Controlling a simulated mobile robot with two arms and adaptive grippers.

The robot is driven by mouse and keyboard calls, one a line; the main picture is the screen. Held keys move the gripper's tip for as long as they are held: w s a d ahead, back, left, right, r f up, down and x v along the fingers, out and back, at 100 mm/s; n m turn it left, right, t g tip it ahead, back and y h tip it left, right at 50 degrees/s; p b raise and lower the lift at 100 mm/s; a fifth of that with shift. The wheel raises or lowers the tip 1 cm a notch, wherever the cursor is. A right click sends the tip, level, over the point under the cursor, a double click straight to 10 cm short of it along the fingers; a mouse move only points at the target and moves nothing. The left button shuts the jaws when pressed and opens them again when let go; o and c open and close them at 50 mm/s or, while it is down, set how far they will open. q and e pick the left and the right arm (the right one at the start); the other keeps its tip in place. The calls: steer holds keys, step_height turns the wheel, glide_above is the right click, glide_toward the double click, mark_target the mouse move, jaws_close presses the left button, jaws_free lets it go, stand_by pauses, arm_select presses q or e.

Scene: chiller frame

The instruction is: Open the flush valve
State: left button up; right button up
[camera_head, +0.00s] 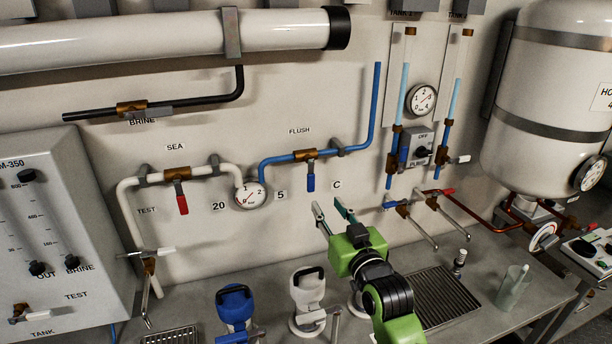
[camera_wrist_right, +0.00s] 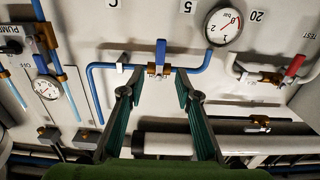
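The flush valve has a brass body (camera_head: 306,155) on a blue pipe under the "FLUSH" label. Its blue handle (camera_head: 310,183) hangs straight down, across the pipe. In the right wrist view, which is turned over, the blue handle (camera_wrist_right: 160,52) points up from the brass body (camera_wrist_right: 159,70). My right gripper (camera_head: 329,208) is open and empty, in front of the wall, below and slightly right of the handle in the head view. In the wrist view its fingers (camera_wrist_right: 153,88) are apart, with the valve seen beyond the gap. They do not hold the handle. My left gripper is not in view.
A red-handled sea valve (camera_head: 182,204) and a round gauge (camera_head: 249,194) are left of the flush valve. A pump switch box (camera_head: 418,149) and tank tubes are to the right. Blue (camera_head: 235,304) and white (camera_head: 308,290) housings stand on the counter below.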

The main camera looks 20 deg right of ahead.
mark_target(312, 183)
steer(key=w+p, duration=0.1)
steer(key=w, duration=0.2)
steer(key=w+p, duration=0.1)
steer(key=w, duration=0.2)
steer(key=w+p, duration=0.1)
steer(key=w, duration=0.2)
steer(key=shift+w+a+r, duration=0.1)
steer(key=shift+a+r, duration=0.15)
steer(key=shift+r, duration=0.05)
steer(key=shift+w, duration=0.95)
steer(key=shift+w+f, duration=0.1)
steer(key=shift+w, duration=0.5)
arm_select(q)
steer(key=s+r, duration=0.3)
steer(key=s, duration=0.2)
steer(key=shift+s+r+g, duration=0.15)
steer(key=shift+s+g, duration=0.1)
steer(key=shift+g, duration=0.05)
arm_select(e)
jaws_close()
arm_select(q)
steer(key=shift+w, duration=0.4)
